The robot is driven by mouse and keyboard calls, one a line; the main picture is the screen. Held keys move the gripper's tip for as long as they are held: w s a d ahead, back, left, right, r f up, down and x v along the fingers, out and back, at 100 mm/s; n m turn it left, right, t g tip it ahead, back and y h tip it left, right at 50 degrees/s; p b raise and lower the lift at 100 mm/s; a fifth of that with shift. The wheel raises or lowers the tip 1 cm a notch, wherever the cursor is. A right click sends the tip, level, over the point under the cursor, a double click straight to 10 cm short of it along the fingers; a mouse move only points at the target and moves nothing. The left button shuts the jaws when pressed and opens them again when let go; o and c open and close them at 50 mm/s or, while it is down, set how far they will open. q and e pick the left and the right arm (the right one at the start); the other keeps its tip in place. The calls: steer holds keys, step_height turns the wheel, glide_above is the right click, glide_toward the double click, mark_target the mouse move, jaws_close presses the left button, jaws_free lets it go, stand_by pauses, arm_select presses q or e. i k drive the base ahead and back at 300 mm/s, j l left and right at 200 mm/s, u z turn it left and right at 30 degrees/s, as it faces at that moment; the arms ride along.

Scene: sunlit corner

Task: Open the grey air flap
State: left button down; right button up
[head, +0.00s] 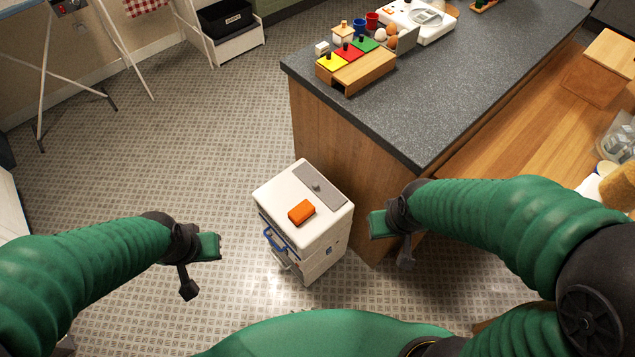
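A small white cabinet (275,198) stands on the floor against the end of the counter. A grey flap (330,193) with a small dark knob lies flat in its white top, toward the back right, and looks closed. My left gripper (198,267) is open and empty, to the left of the cabinet and apart from it. My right gripper (392,241) is open and empty, to the right of the cabinet, near the counter's end. Neither gripper touches the flap.
An orange block (301,211) lies on the cabinet top in front of the flap. A blue handle (275,240) sticks out from the cabinet's front. The dark-topped counter (430,95) rises close behind and right. The tiled floor (170,150) on the left is clear.

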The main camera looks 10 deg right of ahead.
mark_target(328, 196)
steer(key=i+j, duration=0.15)
steer(key=j, duration=0.25)
steer(key=i+j, duration=0.15)
steer(key=j, duration=0.25)
steer(key=i+j, duration=0.15)
steer(key=j, duration=0.25)
steer(key=i+j+z, duration=0.1)
steer(key=j+z, duration=0.15)
steer(key=z, duration=0.2)
steer(key=j+z, duration=0.25)
steer(key=z, duration=0.15)
steer(key=j+z, duration=0.3)
steer(key=z, duration=0.15)
